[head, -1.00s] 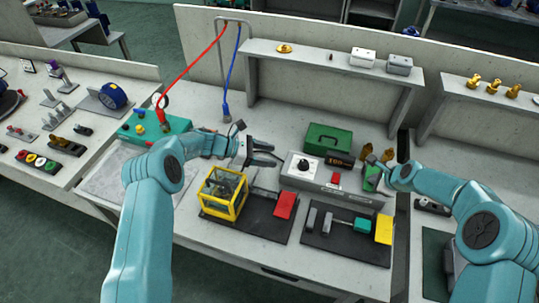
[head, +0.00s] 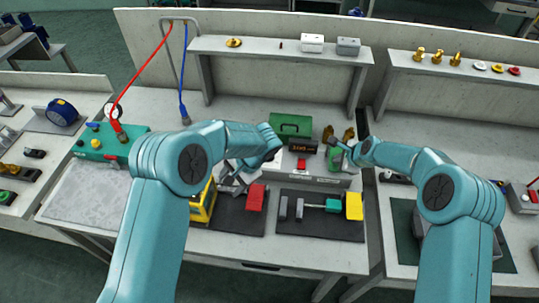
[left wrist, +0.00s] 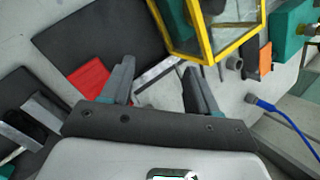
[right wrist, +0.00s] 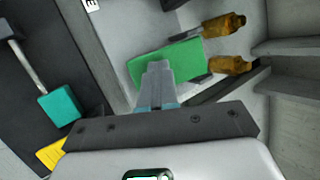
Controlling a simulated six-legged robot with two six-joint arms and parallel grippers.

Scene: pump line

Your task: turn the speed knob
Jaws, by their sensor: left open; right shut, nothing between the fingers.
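The grey control box (head: 322,181) stands mid-bench, with a red button (head: 301,164) on top. My left forearm covers its left part in the head view, so the speed knob is hidden. My left gripper (head: 236,180) is open and empty, left of the box. In the left wrist view its spread fingers (left wrist: 158,88) hang over the bench between a red block (left wrist: 88,77) and a yellow-framed cage (left wrist: 180,55). My right gripper (head: 341,152) is shut and empty near the box's right end. Its closed fingers (right wrist: 157,82) are over a green block (right wrist: 190,62) in the right wrist view.
A dark mat (head: 320,228) with grey, teal and yellow parts lies in front of the box. A green case (head: 290,125) and a dark display (head: 304,146) stand behind it. Brown fittings (right wrist: 228,65) are near the right gripper. A shelf (head: 270,50) runs along the back.

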